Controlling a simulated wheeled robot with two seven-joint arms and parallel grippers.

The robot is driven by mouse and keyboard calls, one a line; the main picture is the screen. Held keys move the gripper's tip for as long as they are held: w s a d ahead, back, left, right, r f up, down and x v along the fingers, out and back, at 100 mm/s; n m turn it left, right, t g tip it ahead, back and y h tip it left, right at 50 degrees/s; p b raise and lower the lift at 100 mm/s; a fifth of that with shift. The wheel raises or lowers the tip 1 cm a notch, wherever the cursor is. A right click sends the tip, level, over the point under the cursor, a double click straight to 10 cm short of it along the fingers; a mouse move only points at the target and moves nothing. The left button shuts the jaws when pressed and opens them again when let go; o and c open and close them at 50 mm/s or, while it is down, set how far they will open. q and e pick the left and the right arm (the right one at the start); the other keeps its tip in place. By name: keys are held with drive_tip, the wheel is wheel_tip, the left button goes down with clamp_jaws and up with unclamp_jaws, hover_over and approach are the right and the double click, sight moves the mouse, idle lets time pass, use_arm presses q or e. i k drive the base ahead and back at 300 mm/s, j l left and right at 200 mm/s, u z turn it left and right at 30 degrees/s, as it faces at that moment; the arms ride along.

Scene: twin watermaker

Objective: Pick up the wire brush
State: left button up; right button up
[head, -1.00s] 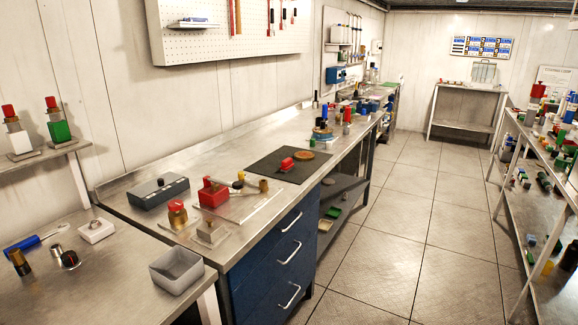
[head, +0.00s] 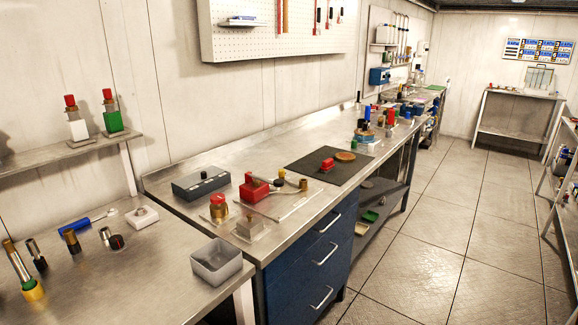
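On the near left bench lies a tool with a blue handle (head: 74,225) and a thin metal shaft pointing right. It may be the wire brush, but its bristles are too small to make out. It lies flat behind several dark and metal cylindrical parts (head: 72,241). Neither of my grippers shows in the head view.
A white block (head: 142,215) and an open grey bin (head: 217,262) sit on the near bench (head: 130,280). A tall brass piece with a yellow-green base (head: 33,290) stands at the left edge. A shelf (head: 60,153) overhangs behind. The floor (head: 420,240) at right is clear.

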sight(328, 165)
drive_tip(key=i+l+u, duration=0.15)
drive_tip(key=u, duration=0.2)
drive_tip(key=i+l+u, duration=0.1)
drive_tip(key=l+u, duration=0.25)
drive_tip(key=i+l+u, duration=0.1)
drive_tip(key=l+u, duration=0.25)
drive_tip(key=j, duration=0.1)
